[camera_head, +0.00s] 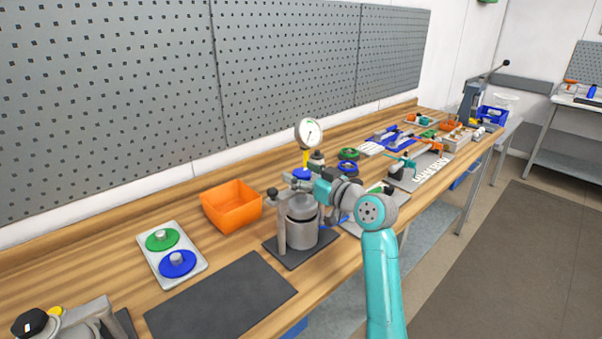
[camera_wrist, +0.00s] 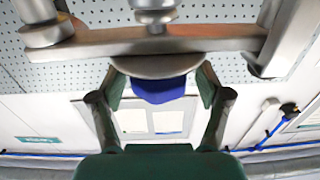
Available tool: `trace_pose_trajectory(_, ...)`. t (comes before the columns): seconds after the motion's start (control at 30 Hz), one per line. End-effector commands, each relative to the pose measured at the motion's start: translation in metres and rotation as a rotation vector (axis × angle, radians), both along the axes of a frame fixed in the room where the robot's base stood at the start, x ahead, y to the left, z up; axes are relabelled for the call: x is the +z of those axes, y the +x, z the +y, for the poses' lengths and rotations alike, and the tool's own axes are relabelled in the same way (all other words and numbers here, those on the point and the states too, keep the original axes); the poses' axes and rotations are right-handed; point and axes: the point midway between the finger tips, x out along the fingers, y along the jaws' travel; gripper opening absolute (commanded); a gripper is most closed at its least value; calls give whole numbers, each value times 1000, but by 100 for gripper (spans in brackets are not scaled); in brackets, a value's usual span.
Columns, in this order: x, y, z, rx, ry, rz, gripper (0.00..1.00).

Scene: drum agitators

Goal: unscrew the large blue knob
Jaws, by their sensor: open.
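The large blue knob (camera_head: 302,174) sits at the top of the metal clamp frame over a grey drum (camera_head: 303,231) on the bench. In the wrist view the blue knob (camera_wrist: 160,90) sits against a round metal plate (camera_wrist: 160,67) on a metal crossbar (camera_wrist: 215,40). My gripper (camera_head: 312,184) is at the knob. In the wrist view the two fingers of my gripper (camera_wrist: 161,84) are open, one on each side of the knob. Whether they touch it I cannot tell. The palm side of my gripper fills the lower middle of that view.
An orange bin (camera_head: 232,206) and a tray (camera_head: 172,254) with a green and a blue disc stand to the left. A dark mat (camera_head: 220,298) lies clear in front. A gauge (camera_head: 308,132) rises behind the drum. The bench to the right is crowded with tools.

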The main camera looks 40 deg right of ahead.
Motion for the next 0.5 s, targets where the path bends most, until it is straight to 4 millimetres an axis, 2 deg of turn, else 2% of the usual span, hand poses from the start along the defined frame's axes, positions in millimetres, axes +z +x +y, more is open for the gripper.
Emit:
trace_pose_trajectory(0.27, 0, 1, 0, 0, 0, 0, 76)
trace_pose_trajectory(0.5, 0, 1, 0, -1, 0, 0, 16)
